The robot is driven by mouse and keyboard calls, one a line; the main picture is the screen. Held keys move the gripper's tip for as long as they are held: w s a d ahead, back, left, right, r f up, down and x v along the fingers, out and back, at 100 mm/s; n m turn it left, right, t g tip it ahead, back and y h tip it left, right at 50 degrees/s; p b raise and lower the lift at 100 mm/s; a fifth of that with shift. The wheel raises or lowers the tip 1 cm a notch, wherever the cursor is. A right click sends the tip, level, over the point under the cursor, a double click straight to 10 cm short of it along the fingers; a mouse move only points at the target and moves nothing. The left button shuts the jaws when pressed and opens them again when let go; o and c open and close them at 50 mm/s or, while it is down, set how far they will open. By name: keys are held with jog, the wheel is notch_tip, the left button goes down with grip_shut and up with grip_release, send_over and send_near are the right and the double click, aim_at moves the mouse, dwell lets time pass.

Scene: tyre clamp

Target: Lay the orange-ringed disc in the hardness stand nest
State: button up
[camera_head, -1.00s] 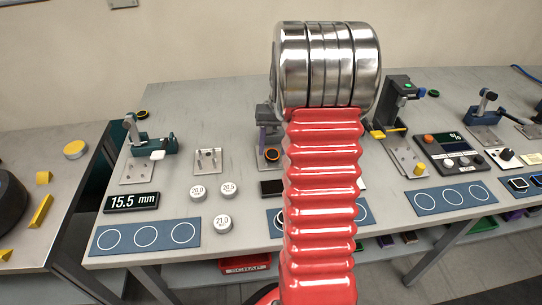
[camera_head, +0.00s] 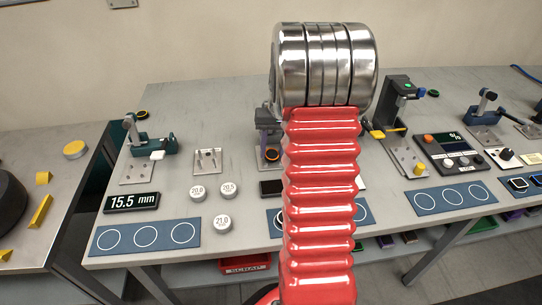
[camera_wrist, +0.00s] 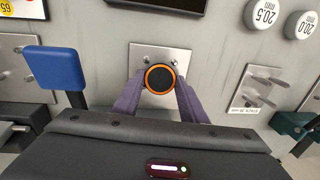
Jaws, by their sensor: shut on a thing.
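The orange-ringed disc (camera_wrist: 161,79) is dark with an orange rim and sits between the tips of my gripper's two purple fingers (camera_wrist: 160,88) in the wrist view. My gripper is shut on it. The disc appears over a metal plate (camera_wrist: 144,55) with small pins; I cannot tell whether it touches the plate. In the head view the disc (camera_head: 271,153) shows just left of my red arm, with a purple finger (camera_head: 263,138) beside it. My arm hides much of this station. No label shows which stand is the hardness stand.
A blue-headed lever (camera_wrist: 52,67) stands left of my fingers in the wrist view. White weights marked 20.5 (camera_wrist: 264,14) and 20.0 lie at upper right. In the head view, a teal clamp (camera_head: 150,143) stands left and a dark stand (camera_head: 398,105) with a yellow arm stands right.

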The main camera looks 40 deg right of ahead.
aim_at(272, 153)
jog(key=c, duration=0.3)
jog(key=shift+r, duration=0.1)
notch_tip(272, 153, up, 18)
dwell(0.6)
jog(key=shift+a, duration=0.15)
dwell(0.3)
